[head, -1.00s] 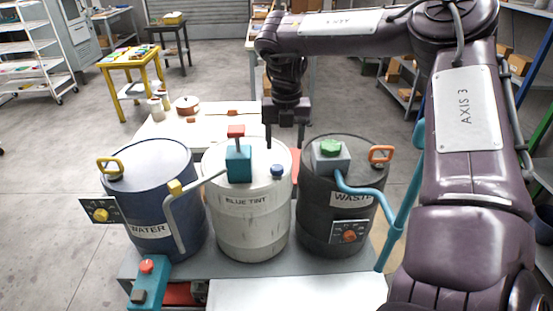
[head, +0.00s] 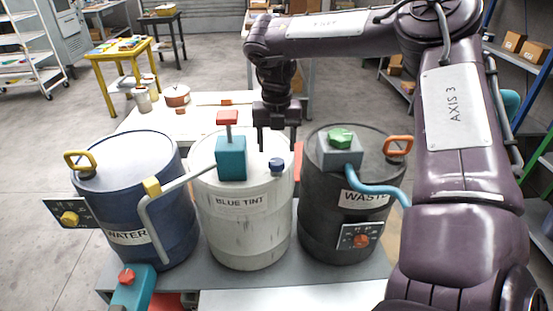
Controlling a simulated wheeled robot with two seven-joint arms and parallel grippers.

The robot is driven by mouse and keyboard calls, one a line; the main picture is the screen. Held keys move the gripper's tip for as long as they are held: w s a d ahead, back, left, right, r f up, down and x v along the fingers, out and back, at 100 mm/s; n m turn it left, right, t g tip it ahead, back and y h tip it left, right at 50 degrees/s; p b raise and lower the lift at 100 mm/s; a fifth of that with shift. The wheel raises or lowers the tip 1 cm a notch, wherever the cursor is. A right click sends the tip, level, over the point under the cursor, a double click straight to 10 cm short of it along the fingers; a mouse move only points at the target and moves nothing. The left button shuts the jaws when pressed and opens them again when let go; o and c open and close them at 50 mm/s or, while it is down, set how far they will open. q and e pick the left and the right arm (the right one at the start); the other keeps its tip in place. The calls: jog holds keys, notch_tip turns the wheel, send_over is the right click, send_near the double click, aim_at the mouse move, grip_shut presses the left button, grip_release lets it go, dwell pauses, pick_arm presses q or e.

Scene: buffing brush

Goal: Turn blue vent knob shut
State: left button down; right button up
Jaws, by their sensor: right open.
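The blue vent knob (head: 277,165) sits on the right side of the lid of the white drum labelled BLUE TINT (head: 243,228). My right gripper (head: 278,146) points down above that lid. Its two fingers are apart with nothing between them. In the picture the knob shows just below the fingertips, between them; the exact height gap is hard to tell. My left gripper is not in view.
A teal pump (head: 231,158) with a red top and grey pipe stands on the same lid, left of the gripper. The blue WATER drum (head: 125,190) stands left, the black WASTE drum (head: 318,225) right, with a green knob (head: 340,137) on a grey block.

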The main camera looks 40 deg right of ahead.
aim_at(277, 161)
notch_tip(277, 161, down, 5)
jog(key=shift+f, duration=0.1)
dwell(0.3)
jog(key=c, duration=1)
